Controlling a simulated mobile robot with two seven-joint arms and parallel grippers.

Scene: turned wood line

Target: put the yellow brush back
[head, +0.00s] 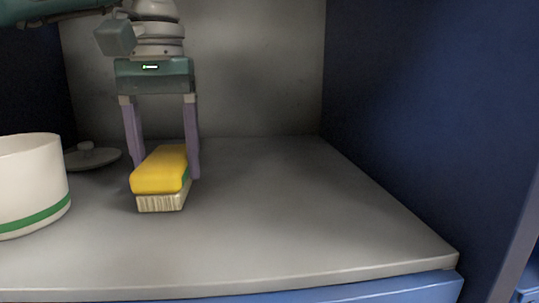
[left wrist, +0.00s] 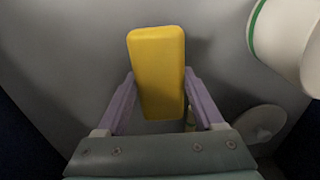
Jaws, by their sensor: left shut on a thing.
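The yellow brush (head: 160,170) has a yellow block back, a green band on its side and pale bristles facing down. It is between the two purple fingers of my left gripper (head: 166,171), which is shut on its sides. The brush is level, at or just above the grey shelf (head: 280,215); I cannot tell if the bristles touch it. In the left wrist view the yellow back (left wrist: 158,65) lies lengthwise between the fingertips (left wrist: 160,74). My right gripper is not in view.
A white pot with a green band (head: 30,185) stands left of the brush; it also shows in the left wrist view (left wrist: 285,40). A grey knobbed lid (head: 92,157) lies behind it. A blue wall (head: 420,110) bounds the right side. The shelf right of the brush is clear.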

